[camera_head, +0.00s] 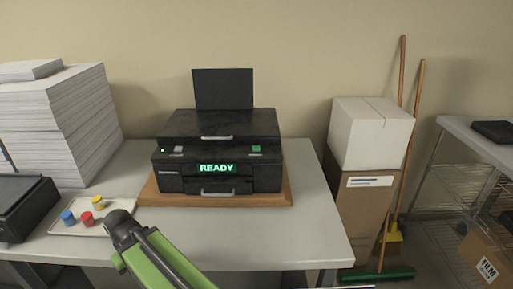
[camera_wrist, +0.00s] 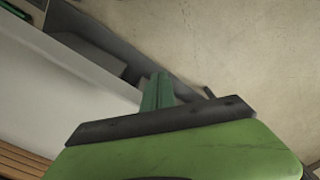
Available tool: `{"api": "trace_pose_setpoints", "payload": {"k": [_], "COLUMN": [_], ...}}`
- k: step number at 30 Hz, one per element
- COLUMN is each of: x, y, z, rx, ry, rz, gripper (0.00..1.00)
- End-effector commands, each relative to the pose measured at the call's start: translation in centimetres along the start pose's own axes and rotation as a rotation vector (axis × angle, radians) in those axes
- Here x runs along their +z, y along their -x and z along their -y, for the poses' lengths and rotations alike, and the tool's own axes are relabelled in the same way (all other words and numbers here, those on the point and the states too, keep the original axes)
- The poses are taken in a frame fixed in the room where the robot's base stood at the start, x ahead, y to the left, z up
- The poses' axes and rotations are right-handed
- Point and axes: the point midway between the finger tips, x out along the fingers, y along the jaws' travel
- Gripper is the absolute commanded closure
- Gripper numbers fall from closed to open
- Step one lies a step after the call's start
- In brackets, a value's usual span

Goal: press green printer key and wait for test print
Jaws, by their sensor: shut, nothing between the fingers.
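The black printer (camera_head: 217,170) stands on a wooden board (camera_head: 240,199) on the grey table. Its front display (camera_head: 216,168) reads READY in bright green. The green key (camera_head: 256,149) is on the right of its front panel, and a pale key (camera_head: 179,150) is on the left. No printed sheet shows at its front. My gripper (camera_wrist: 157,90) shows in the wrist view with its green fingers together and nothing between them. In the head view my arm is at the lower left of the printer, apart from it; the fingertips cannot be made out there.
A tray (camera_head: 66,229) with blue, red and yellow pieces lies left of my arm. Tall paper stacks (camera_head: 60,125) and a black device (camera_head: 22,205) fill the table's left. Boxes (camera_head: 368,138), brooms and a shelf (camera_head: 468,135) stand right. The table's right front is clear.

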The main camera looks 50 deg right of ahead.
Motion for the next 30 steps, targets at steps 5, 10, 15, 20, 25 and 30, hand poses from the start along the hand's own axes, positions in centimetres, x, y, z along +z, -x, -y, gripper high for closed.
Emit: {"api": "trace_pose_setpoints", "payload": {"k": [5,10,15,20,25,30], "x": [-1.6,-3.7,-4.9,-5.2,-4.6,-3.0], "y": [5.1,9.7,14.4,18.7,23.3,27.9], "z": [-3.5,-9.8,-16.7,-23.4,-30.4,-37.4], "rx": [-0.046,-0.117,-0.174,-0.211,-0.234,-0.243], "ry": [-0.075,-0.204,-0.338,-0.458,-0.582,-0.7], "rz": [-0.049,-0.141,-0.247,-0.347,-0.453,-0.559], "gripper": [1.0,1.0,1.0,1.0,1.0,1.0]}}
